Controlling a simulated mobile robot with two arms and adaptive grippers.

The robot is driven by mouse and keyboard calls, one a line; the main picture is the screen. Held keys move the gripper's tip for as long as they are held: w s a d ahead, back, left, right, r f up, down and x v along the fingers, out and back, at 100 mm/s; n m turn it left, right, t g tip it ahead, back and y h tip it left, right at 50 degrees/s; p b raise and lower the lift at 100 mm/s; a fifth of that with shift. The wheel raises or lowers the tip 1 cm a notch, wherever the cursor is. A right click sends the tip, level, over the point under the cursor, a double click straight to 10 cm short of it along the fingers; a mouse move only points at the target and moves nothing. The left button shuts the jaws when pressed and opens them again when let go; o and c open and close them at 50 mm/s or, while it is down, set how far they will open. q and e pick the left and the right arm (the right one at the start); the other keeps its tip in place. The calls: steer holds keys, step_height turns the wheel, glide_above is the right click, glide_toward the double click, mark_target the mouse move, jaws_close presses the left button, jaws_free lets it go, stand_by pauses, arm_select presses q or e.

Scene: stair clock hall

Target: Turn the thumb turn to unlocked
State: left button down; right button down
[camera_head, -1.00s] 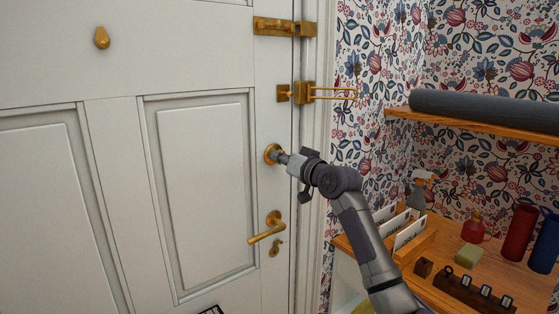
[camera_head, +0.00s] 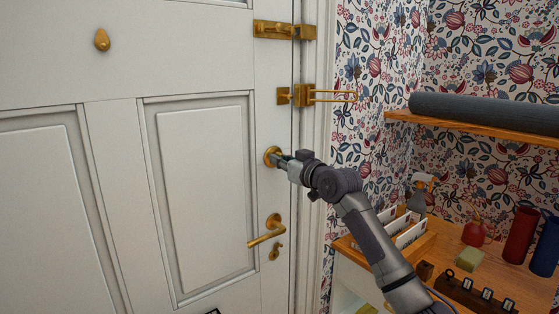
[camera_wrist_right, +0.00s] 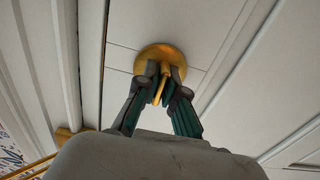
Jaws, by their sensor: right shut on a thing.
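The brass thumb turn sits on the white door (camera_head: 205,190) above the lever handle. Its round plate (camera_head: 271,156) shows at the left of my right gripper (camera_head: 281,160). In the right wrist view, the thumb turn's round plate (camera_wrist_right: 160,58) is ahead, and its tab stands between the fingertips. My right gripper (camera_wrist_right: 164,84) is shut on the thumb turn's tab, with one finger on each side. In the head view the tab is largely hidden by the gripper. My left gripper is not in view.
Below are a brass lever handle (camera_head: 267,231) and a keyhole cover (camera_head: 274,253). Above are a door guard (camera_head: 305,95) and a slide bolt (camera_head: 280,29). To the right, a wooden shelf (camera_head: 480,125) holds a dark roll, with a cluttered lower shelf beneath.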

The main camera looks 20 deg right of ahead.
steer(key=shift+r, duration=0.15)
steer(key=c, duration=1.3)
jaws_free()
steer(key=shift+o, duration=0.2)
steer(key=shift+s, duration=0.15)
steer(key=v, duration=1.2)
